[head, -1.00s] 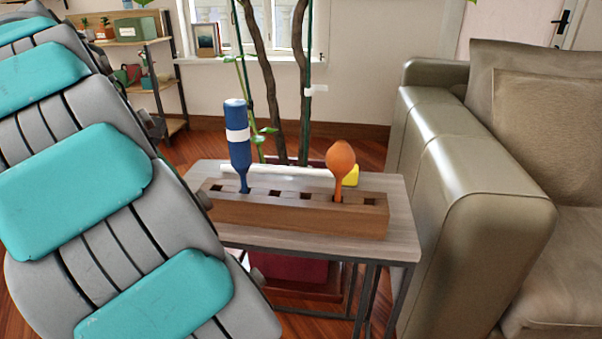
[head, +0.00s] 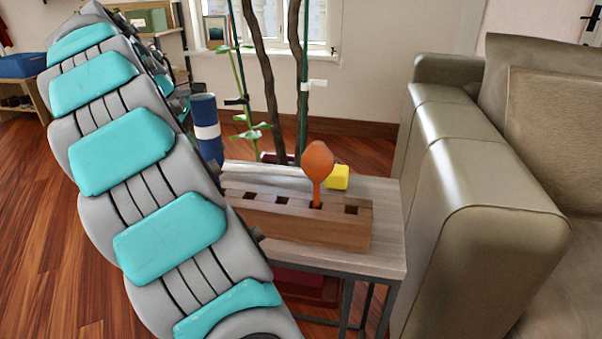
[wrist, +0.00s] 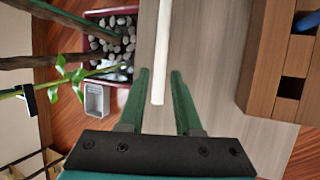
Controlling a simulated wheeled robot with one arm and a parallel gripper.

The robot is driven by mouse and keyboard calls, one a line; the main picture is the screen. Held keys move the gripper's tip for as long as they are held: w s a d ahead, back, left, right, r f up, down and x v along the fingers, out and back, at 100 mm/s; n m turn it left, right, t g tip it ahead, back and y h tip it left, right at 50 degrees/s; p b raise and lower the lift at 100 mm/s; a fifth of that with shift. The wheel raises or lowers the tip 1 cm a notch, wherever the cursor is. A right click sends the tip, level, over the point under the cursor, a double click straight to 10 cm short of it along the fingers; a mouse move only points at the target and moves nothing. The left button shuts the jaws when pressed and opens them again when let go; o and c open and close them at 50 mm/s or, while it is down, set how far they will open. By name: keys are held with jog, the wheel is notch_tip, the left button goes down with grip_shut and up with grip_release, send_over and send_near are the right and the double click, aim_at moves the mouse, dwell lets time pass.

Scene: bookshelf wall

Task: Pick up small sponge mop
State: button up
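The small sponge mop lies on the side table, with its yellow sponge head (head: 337,177) behind the wooden block and its white handle (head: 264,168) running left toward my arm. In the wrist view the white handle (wrist: 162,40) comes down from the top edge, and its end lies between my fingers. My gripper (wrist: 160,72) is open, with a green finger on each side of the handle and a gap to both. Its height above the handle is hard to judge. The sponge head is outside the wrist view. My gripper is hidden behind my arm in the head view.
A potted plant (wrist: 105,45) stands beyond the table. A sofa (head: 485,190) stands close at right.

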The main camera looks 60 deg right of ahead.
aim_at(230, 166)
jog(key=shift+x, duration=2.65)
jog(key=shift+s+a+f, duration=0.15)
grip_shut()
jog(key=shift+f, duration=0.1)
